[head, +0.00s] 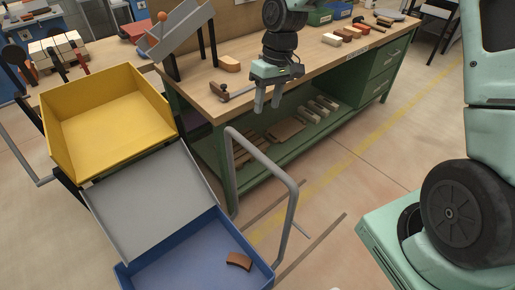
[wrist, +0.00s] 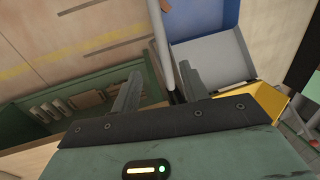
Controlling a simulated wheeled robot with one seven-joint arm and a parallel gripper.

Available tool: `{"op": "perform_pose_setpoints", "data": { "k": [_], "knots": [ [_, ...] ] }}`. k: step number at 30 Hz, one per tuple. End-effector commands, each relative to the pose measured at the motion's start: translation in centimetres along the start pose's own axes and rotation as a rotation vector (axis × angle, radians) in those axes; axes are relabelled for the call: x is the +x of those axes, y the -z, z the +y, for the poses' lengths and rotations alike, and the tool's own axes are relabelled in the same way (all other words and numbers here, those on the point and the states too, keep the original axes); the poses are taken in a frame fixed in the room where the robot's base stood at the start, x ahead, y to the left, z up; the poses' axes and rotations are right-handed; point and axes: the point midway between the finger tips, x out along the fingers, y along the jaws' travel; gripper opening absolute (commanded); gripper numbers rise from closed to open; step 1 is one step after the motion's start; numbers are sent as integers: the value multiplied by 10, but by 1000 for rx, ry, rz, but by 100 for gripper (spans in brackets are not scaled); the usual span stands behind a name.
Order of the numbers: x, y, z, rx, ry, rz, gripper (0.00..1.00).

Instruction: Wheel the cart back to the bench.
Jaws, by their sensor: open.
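The cart shows at the lower left in the head view, with a blue tray (head: 180,272), a grey panel (head: 150,200) and a yellow bin (head: 110,115). A bent grey tube handle (head: 275,172) rises at its right side. The bench (head: 215,95) has a wooden top and green frame behind it. My gripper (head: 267,108) is open and empty, pointing down near the bench's front edge, above and beyond the handle. In the wrist view, the handle (wrist: 160,40) runs toward the gap between the fingers (wrist: 157,82); its distance from them is unclear.
A brown brick piece (head: 239,261) lies in the blue tray. Tools, bricks and a tilted grey chute (head: 180,35) stand on the bench. Open floor with a yellow line (head: 345,150) lies to the right.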

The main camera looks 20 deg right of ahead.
Motion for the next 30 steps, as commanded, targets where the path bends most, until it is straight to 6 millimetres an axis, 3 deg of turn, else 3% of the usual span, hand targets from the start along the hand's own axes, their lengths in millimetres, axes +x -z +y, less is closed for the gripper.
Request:
{"op": "perform_pose_setpoints", "data": {
  "k": [18,24,30],
  "knots": [
    [123,-2,-3,-2,2,-6,44],
    [150,-1,-2,-1,1,-2,44],
    [160,-1,-1,-1,-1,-1,44]
  ]
}}
